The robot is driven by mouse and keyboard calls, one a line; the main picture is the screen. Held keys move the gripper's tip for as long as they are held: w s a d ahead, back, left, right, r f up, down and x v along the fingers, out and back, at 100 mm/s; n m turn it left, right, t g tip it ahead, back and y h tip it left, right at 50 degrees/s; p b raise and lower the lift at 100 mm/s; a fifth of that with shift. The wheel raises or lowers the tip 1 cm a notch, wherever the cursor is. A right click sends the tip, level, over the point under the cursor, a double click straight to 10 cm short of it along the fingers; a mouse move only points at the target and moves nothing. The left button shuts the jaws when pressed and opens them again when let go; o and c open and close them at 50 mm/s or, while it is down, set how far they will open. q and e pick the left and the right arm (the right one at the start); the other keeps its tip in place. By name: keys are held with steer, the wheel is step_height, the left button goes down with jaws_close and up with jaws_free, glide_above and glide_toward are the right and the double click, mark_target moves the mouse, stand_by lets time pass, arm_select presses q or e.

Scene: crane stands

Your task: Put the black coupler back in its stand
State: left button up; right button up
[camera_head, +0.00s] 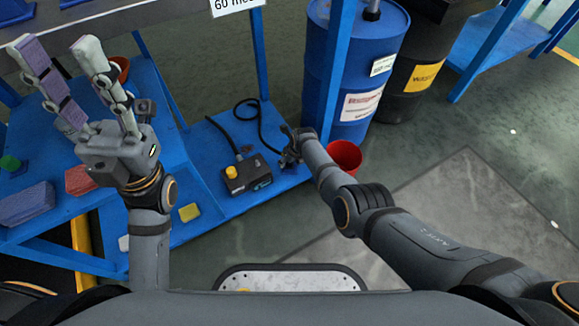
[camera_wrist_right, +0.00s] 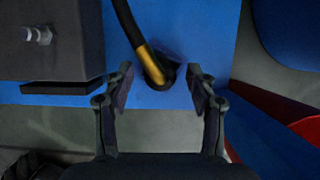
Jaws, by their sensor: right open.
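The black coupler (camera_wrist_right: 163,77) is at the end of a black hose with a gold band, over the blue bench in the right wrist view. My right gripper (camera_wrist_right: 160,84) is open, with one finger on each side of the coupler and visible gaps between. In the head view my right gripper (camera_head: 288,152) is at the bench's right edge and hides the coupler. My left gripper (camera_head: 57,44) is open and empty, raised over the left bench. I cannot make out the coupler's stand for certain.
A dark box with a yellow knob (camera_head: 248,177) stands left of my right gripper; its side has a metal fitting (camera_wrist_right: 40,36). The black hose (camera_head: 241,112) loops behind it. A red bucket (camera_head: 344,157) and blue drum (camera_head: 357,65) stand to the right.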

steer(key=shift+r, duration=0.2)
steer(key=p+v, duration=0.2)
steer(key=p, duration=0.1)
steer(key=shift+r+p, duration=0.25)
steer(key=shift+p, duration=0.15)
steer(key=p+v, duration=0.2)
steer(key=p, duration=0.1)
steer(key=shift+s+d+r, duration=0.1)
steer(key=shift+s+r, duration=0.05)
